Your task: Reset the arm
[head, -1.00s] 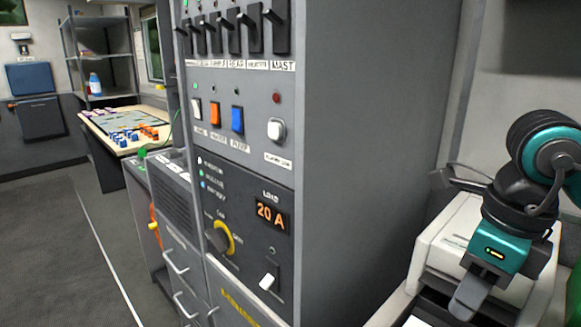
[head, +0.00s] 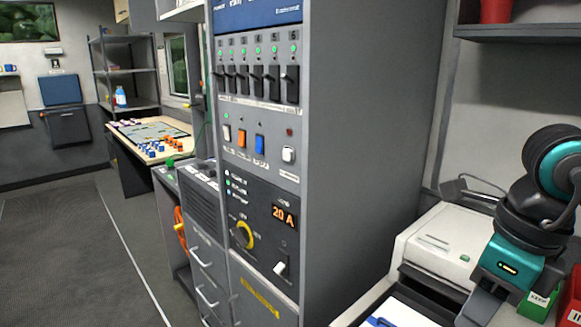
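My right arm comes in at the right edge, dark with teal parts. Its gripper (head: 480,306) points down in front of the white printer-like machine (head: 455,238). A grey finger shows below the teal wrist, but the fingertips are partly cut off by the bottom edge. I cannot tell whether it is open or shut, and I see nothing held in it. My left arm and gripper are not in view.
A tall grey switch cabinet (head: 365,130) stands close in the middle, with a lit "20 A" display (head: 284,215). A table (head: 128,137) with small coloured blocks and a shelf rack (head: 126,55) stand behind it. The floor (head: 70,250) at left is clear.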

